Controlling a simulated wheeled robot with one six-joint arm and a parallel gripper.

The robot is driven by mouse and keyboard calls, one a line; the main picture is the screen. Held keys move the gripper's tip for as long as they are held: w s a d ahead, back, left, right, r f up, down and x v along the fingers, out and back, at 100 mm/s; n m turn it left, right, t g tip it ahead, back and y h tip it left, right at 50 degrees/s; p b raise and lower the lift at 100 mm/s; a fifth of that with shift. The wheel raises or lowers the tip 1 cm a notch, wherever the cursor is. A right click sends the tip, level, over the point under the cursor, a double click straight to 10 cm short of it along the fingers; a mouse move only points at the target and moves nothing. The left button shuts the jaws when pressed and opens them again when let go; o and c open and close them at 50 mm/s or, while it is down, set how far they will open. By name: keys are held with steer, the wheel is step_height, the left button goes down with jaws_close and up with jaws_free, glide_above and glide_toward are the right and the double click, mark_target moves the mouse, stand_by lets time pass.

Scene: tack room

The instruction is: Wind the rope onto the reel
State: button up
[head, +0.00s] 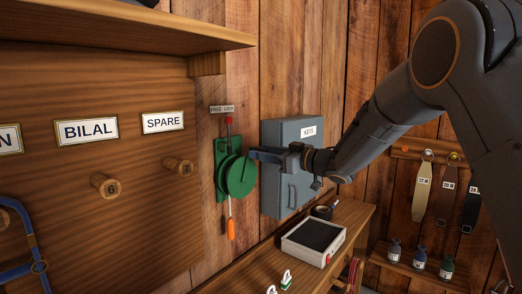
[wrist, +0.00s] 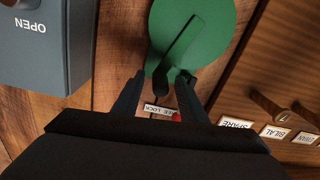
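The reel is a green disc (head: 240,176) on a green wall bracket (head: 220,160); its face also shows in the wrist view (wrist: 215,25). My gripper (head: 252,154) is at the upper right of the reel. In the wrist view its fingers (wrist: 160,78) are apart, with the knob between their tips and no clear contact. A thin line hangs below the reel to an orange piece (head: 231,229); little other rope shows. A red-tipped lever (head: 229,121) stands above, by the FREE LOCK label (head: 222,109).
A grey KEYS cabinet (head: 290,165) is close on the right of the reel. A wooden board with pegs (head: 105,186) is on the left, under a shelf (head: 120,30). A bench (head: 345,215) below carries a dark-topped box (head: 313,240).

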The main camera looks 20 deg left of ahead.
steer(key=shift+w+a, duration=0.2)
steer(key=shift+a, duration=0.2)
steer(key=shift+c, duration=0.5)
jaws_close()
steer(key=shift+a, duration=0.1)
